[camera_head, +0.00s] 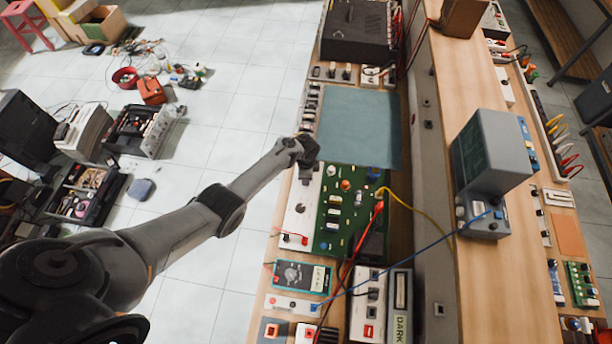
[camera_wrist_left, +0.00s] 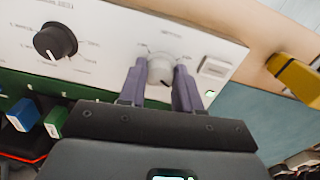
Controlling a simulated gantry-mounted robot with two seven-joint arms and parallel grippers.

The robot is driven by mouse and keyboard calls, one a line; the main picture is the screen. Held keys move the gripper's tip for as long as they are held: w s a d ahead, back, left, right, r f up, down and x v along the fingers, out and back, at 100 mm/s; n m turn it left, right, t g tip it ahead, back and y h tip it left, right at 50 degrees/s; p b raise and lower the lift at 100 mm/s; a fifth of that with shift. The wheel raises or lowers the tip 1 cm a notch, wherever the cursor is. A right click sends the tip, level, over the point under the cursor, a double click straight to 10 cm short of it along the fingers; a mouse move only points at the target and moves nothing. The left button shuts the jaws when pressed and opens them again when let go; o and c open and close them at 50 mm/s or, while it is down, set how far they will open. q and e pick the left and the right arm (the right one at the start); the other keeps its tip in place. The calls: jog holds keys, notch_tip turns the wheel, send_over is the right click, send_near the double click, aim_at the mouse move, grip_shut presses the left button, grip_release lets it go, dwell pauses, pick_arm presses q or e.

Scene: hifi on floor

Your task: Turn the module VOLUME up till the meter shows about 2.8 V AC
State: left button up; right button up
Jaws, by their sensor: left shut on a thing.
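My left gripper (camera_wrist_left: 160,85) is shut on a light grey knob (camera_wrist_left: 161,68) on a white front panel (camera_wrist_left: 110,30). One finger is on each side of the knob. The small lettering around the knob is too blurred to read. In the head view my left gripper (camera_head: 306,152) is over the upper end of the white panel (camera_head: 300,208), beside a green circuit board (camera_head: 335,215), and hides the knob. A grey box with a dark screen (camera_head: 490,150) stands on the wooden shelf; I cannot read any value on it. My right gripper is not in view.
A black pointer knob (camera_wrist_left: 55,41) and a pale button (camera_wrist_left: 215,67) flank the held knob. Red, yellow and blue leads (camera_head: 400,255) cross the bench. A bare teal mat (camera_head: 360,125) lies beyond the board. Boxes and tools lie on the tiled floor at left.

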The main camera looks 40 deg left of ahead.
pick_arm(q)
jog(key=m, duration=0.5)
jog(key=shift+w+b, duration=0.1)
jog(key=shift+b, duration=0.3)
dwell(0.4)
jog(key=o, duration=1)
jog(key=shift+o, duration=0.2)
jog(key=shift+r, duration=0.1)
notch_tip(320, 180, up, 11)
jog(key=p, duration=0.4)
jog(key=shift+f, duration=0.2)
